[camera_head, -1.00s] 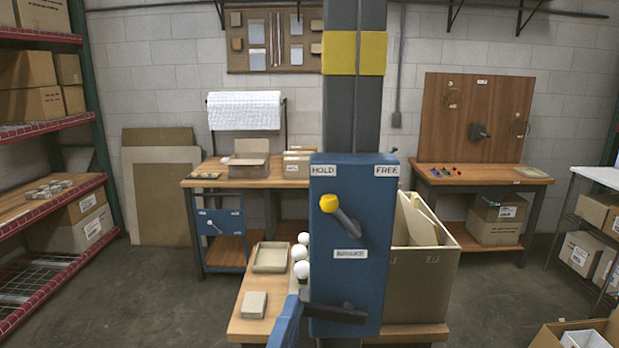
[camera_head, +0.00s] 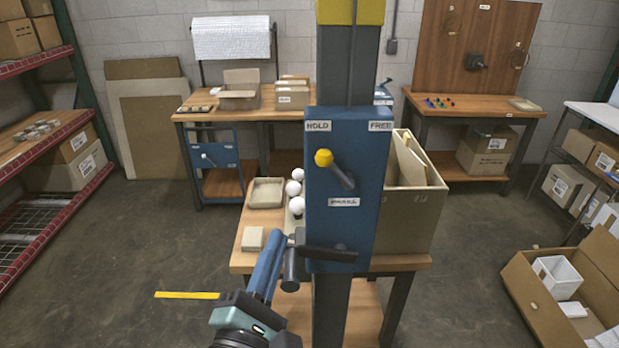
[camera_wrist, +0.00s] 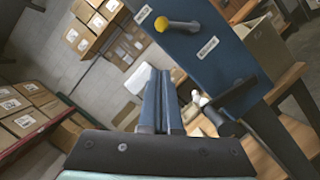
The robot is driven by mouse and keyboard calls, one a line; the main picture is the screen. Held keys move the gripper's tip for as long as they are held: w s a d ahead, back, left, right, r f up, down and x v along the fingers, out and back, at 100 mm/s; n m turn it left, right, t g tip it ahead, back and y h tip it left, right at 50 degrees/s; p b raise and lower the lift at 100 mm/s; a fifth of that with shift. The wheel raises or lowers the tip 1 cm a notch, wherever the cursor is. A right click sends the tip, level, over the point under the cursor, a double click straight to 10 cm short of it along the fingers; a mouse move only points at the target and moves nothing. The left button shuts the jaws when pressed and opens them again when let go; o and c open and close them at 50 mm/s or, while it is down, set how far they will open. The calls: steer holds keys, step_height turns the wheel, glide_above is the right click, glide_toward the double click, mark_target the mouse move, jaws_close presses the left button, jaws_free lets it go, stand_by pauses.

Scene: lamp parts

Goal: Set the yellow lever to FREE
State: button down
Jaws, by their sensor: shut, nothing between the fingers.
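The yellow lever (camera_head: 323,158) is on the front of a blue panel (camera_head: 322,218) on a column. Its yellow knob points up and left from its pivot, toward the HOLD label (camera_head: 318,126). The FREE label (camera_head: 380,126) is at the panel's upper right. The lever also shows at the top of the wrist view (camera_wrist: 163,24). My gripper (camera_head: 277,238) is shut and empty, below and left of the lever and apart from it. Its blue fingers (camera_wrist: 163,74) point up toward the panel in the wrist view.
A dark handle (camera_head: 328,253) sticks out low on the panel, close to my fingers. White balls (camera_head: 293,189) and a tray (camera_head: 266,193) lie on the bench at left. A large bin (camera_head: 415,215) stands behind the panel at right.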

steer(key=p, duration=0.3)
glide_toward(337, 172)
steer(key=w+a, duration=0.5)
steer(key=d+r+p, duration=0.1)
steer(key=w+d+r+p, duration=0.1)
steer(key=shift+w+d+r, duration=0.1)
steer(key=shift+w+d, duration=0.1)
steer(key=shift+d, duration=0.15)
steer(key=shift+w, duration=0.15)
steer(key=shift+r+m, duration=0.1)
steer(key=shift+m, duration=0.2)
